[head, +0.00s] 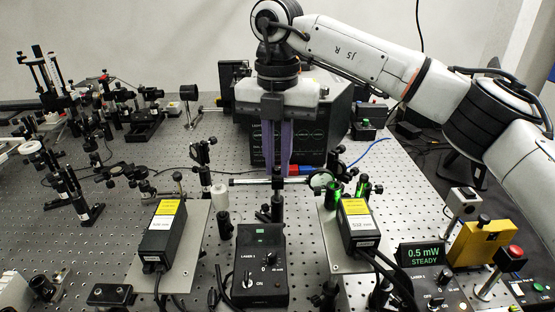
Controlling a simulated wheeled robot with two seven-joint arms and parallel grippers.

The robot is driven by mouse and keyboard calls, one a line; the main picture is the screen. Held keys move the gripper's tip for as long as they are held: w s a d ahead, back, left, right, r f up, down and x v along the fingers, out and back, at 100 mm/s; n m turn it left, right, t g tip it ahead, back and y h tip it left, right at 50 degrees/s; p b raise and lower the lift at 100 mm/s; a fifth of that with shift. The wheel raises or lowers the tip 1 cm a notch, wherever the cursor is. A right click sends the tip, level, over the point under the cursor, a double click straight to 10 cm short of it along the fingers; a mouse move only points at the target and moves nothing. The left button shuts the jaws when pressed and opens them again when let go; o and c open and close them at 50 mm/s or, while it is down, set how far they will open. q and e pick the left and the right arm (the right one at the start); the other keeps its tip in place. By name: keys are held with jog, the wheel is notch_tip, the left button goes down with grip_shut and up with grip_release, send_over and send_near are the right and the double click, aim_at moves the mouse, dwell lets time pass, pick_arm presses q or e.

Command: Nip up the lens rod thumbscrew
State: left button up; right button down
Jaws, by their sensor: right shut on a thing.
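My right gripper (277,172) reaches down from above with its purple fingers close together at a horizontal lens rod (250,181). It is shut on the small lens rod thumbscrew, which the fingertips mostly hide. The rod sits on a black post (277,205), and a round dark-rimmed lens (320,180) is to the right of the fingertips. My left gripper is not in view.
Two black lasers with yellow labels, left (163,230) and right (358,226), flank a control box (260,268) in front. A large dark instrument (318,130) stands behind the gripper. A display (422,254) reads 0.5 mW STEADY. Optics crowd the left of the perforated bench.

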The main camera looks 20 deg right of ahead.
aim_at(278, 167)
dwell(0.3)
jog(key=c, duration=1.7)
grip_release()
jog(key=shift+c, duration=0.2)
notch_tip(278, 167, up, 10)
jog(key=shift+r, duration=0.2)
